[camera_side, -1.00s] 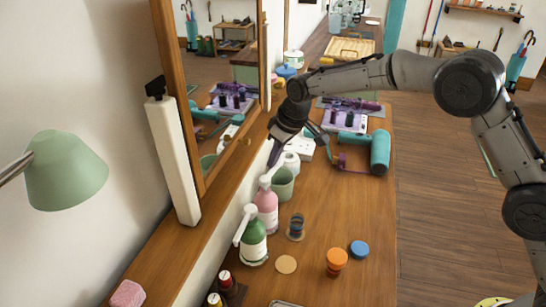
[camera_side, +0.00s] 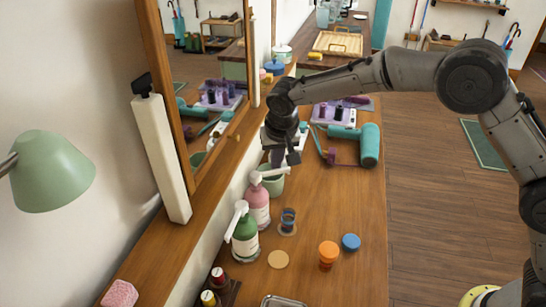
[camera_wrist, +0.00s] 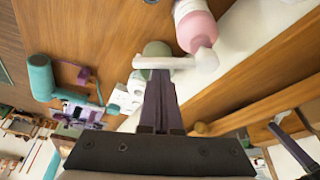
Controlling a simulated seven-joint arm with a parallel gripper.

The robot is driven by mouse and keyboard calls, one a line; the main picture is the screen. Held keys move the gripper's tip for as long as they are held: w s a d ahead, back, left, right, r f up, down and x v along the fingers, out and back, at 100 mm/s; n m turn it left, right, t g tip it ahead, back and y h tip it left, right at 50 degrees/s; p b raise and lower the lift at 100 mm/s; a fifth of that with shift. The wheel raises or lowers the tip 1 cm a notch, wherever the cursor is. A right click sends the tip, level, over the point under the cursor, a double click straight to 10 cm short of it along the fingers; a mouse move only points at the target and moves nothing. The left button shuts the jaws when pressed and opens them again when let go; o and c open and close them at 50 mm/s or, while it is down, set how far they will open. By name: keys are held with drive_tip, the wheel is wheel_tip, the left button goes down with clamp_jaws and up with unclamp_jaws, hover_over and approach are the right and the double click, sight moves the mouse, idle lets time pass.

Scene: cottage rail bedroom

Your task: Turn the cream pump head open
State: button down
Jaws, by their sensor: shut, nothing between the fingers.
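The pink bottle (camera_side: 257,208) stands on the wooden counter with a white pump head (camera_side: 255,178). Its spout points right in the side view. In the wrist view the pink bottle (camera_wrist: 194,22) is at the top, and its pump head (camera_wrist: 205,60) has the spout reaching left across my fingertips. My gripper (camera_side: 277,164) is shut and empty, fingers pointing down beside the spout; it also shows in the wrist view (camera_wrist: 159,76). I cannot tell whether they touch. A green bottle (camera_side: 245,242) with a white pump (camera_side: 237,217) stands nearer the camera.
A dark blue ringed item (camera_side: 288,220), an orange jar (camera_side: 328,256) and a blue lid (camera_side: 351,242) lie to the right. A teal hair dryer (camera_side: 369,145) is farther back. The mirror frame (camera_side: 165,110) borders the left.

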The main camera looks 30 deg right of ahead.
drive_tip(key=m, duration=0.1)
drive_tip(key=s+m, duration=0.1)
drive_tip(key=m+h, duration=0.1)
drive_tip(key=shift+s+a+m+g, duration=0.3)
drive_tip(key=shift+s+m, duration=0.1)
drive_tip(key=shift+s+a, duration=0.1)
drive_tip(key=shift+s, duration=0.25)
drive_tip(key=shift+a, duration=0.15)
idle(0.3)
